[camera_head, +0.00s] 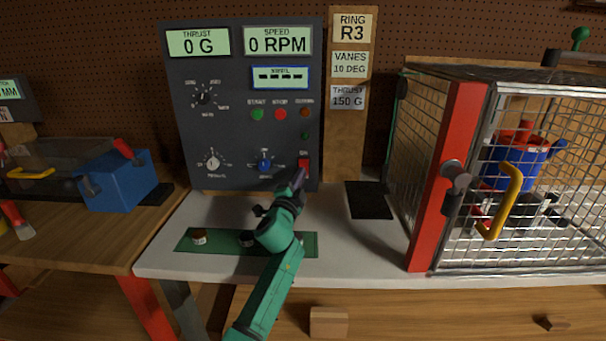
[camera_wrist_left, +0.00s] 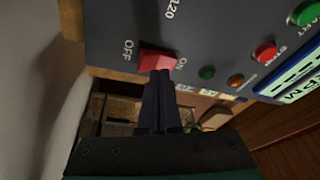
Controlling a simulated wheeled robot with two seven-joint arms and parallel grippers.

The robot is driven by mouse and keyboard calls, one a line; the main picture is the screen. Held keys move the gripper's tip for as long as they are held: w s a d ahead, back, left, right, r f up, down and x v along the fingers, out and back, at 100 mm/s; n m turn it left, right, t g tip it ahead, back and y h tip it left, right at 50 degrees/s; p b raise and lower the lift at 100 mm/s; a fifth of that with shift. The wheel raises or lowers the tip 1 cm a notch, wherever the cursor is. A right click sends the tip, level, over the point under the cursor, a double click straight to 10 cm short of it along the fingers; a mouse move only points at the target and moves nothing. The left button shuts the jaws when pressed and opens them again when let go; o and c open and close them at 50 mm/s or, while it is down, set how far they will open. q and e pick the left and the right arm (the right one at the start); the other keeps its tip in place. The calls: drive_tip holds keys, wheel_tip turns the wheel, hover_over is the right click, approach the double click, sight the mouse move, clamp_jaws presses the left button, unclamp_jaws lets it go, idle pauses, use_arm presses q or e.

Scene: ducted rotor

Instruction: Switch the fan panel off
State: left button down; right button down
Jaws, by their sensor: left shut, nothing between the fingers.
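The dark grey fan panel (camera_head: 230,130) stands upright at the back of the white bench. Its displays read 0 G and 0 RPM and are lit. A red rocker switch (camera_head: 304,163) sits at its lower right. In the left wrist view the red switch (camera_wrist_left: 158,61) lies between the labels OFF and ON. My left gripper (camera_head: 299,178) is shut and empty, with its fingertips at the switch. In the left wrist view the tips (camera_wrist_left: 160,75) overlap the switch's edge; I cannot tell whether they touch it. My right gripper is not in view.
A wire cage (camera_head: 440,150) with a red post and yellow handle stands to the right, holding a blue and red ducted rotor (camera_head: 517,155). A green mat (camera_head: 305,245) lies under my left arm. A blue box (camera_head: 118,180) is at left.

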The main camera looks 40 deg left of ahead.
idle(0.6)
use_arm(q)
drive_tip(key=shift+w+a+f+b, duration=0.15)
drive_tip(key=shift+w+a+b, duration=0.05)
drive_tip(key=shift+w+b, duration=0.15)
drive_tip(key=shift+w+a+f+b, duration=0.2)
drive_tip(key=shift+w+a+b, duration=0.1)
drive_tip(key=shift+b, duration=0.1)
idle(0.5)
drive_tip(key=shift+d, duration=0.1)
drive_tip(key=shift+s+d+r+p, duration=0.4)
drive_tip(key=shift+s+p, duration=0.1)
drive_tip(key=shift+p, duration=0.15)
drive_tip(key=shift+s, duration=0.2)
